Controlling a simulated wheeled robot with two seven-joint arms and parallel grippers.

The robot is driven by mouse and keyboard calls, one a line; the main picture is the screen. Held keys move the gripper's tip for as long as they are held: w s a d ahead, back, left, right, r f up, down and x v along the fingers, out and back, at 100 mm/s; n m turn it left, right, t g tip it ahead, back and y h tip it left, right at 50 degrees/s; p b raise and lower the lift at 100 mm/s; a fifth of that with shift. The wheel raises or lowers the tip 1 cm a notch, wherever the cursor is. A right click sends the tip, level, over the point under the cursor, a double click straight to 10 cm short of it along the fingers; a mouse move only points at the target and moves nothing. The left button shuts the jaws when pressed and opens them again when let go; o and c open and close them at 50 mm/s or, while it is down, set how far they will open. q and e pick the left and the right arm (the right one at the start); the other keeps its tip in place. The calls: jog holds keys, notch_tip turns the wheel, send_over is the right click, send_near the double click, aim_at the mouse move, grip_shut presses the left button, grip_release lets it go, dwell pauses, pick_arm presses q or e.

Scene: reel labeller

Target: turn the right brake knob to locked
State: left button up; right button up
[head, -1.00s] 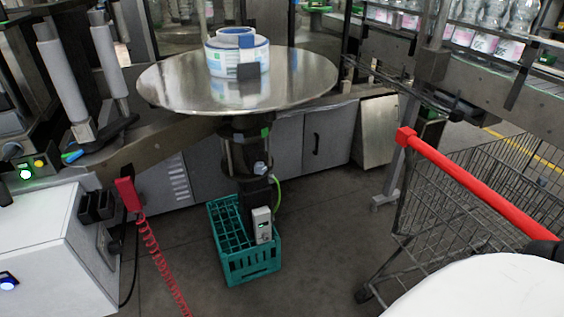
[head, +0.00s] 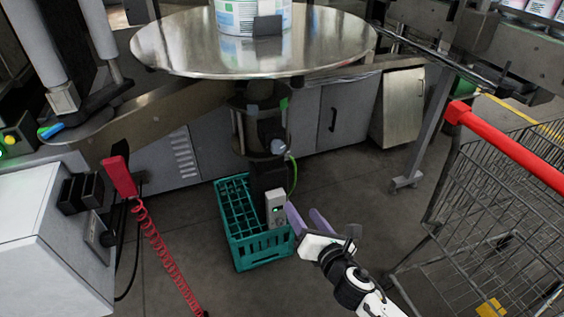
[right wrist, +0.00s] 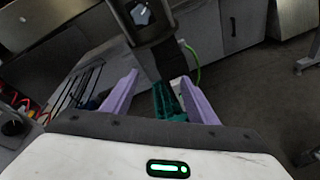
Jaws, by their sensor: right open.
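A small grey-blue knob (head: 278,147) sits on the right side of the dark hub under the round metal table (head: 160,52). I take it for the right brake knob, but its setting is too small to read. In the right wrist view the knob (right wrist: 141,14) shows at the top, on a dark block. My right gripper (head: 303,211) is open and empty, below and to the right of the knob and apart from it. Its two purple fingers also show in the right wrist view (right wrist: 160,80), pointing forward below the knob. My left gripper is out of view.
A green cable (head: 294,178) runs near the knob. A shopping cart (head: 500,220) stands at right, a white cabinet (head: 45,235) with a red coiled cord at left.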

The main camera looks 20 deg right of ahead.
aim_at(279, 149)
jog(key=w+r+n+t+b, duration=0.1)
jog(key=w+r+n, duration=0.1)
jog(key=w+n, duration=0.2)
jog(key=w+r+n+t+b, duration=0.1)
jog(key=w+r+n+b, duration=0.1)
jog(key=w+n, duration=0.2)
jog(key=w+r+n+t+b, duration=0.1)
jog(key=w+n, duration=0.3)
jog(key=w, duration=0.5)
jog(key=shift+w+r+n, duration=0.15)
jog(key=shift+r+n, duration=0.25)
jog(key=shift+r, duration=0.25)
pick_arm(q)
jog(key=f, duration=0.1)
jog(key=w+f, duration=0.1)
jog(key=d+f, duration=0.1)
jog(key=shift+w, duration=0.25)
pick_arm(e)
jog(key=shift+w, duration=0.45)
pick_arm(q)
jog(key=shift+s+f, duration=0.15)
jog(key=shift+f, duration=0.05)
pick_arm(e)
jog(key=c, duration=1.1)
